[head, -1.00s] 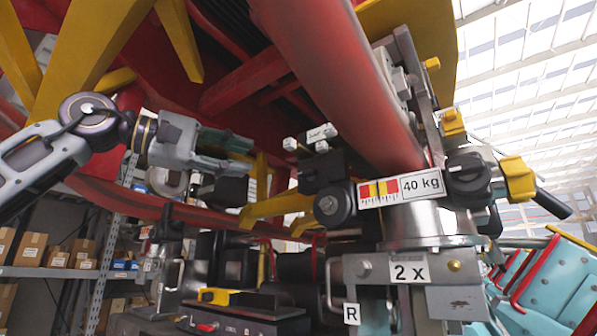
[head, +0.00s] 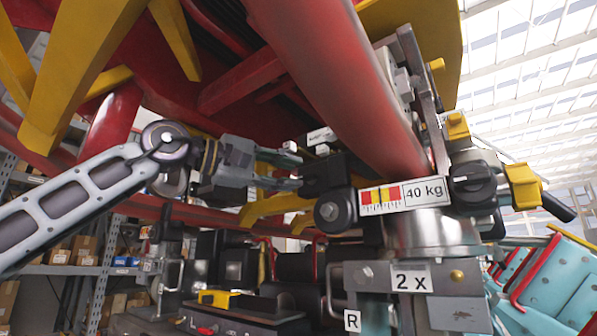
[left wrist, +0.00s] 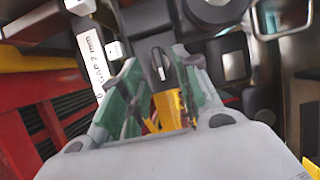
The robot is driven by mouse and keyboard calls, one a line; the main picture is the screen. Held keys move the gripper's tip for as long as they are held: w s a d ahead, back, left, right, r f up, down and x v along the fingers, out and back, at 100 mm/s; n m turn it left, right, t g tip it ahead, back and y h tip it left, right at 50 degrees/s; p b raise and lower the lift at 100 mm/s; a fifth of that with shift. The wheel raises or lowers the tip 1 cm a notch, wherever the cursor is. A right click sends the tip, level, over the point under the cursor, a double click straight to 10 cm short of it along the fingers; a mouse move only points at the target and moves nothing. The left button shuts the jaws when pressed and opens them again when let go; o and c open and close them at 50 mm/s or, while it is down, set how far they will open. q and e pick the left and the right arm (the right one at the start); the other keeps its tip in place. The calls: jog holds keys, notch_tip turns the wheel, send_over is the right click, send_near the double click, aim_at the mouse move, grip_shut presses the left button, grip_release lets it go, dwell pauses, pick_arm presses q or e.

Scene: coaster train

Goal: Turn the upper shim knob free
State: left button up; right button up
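A black knob with a white pointer line (left wrist: 158,68) shows between my left fingers in the left wrist view. It looks like the upper shim knob, beside a "GAP 2 mm" label (left wrist: 95,62). In the head view my left gripper (head: 297,170) is open, its two fingers apart, with tips at the left side of a black block (head: 325,174). I cannot tell whether the fingers touch the knob. It also shows in the left wrist view as two green fingers (left wrist: 157,80). My right gripper is in neither view.
A round black knob (head: 335,208) sits below the block, beside a "40 kg" scale plate (head: 405,193). A thick red tube (head: 335,85) runs overhead. A yellow bracket (head: 270,209) lies below the gripper. Another black knob (head: 473,184) is at right.

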aim_at(303, 176)
pick_arm(q)
jog(key=shift+p+x, duration=0.35)
jog(key=shift+x, duration=1.2)
grip_shut()
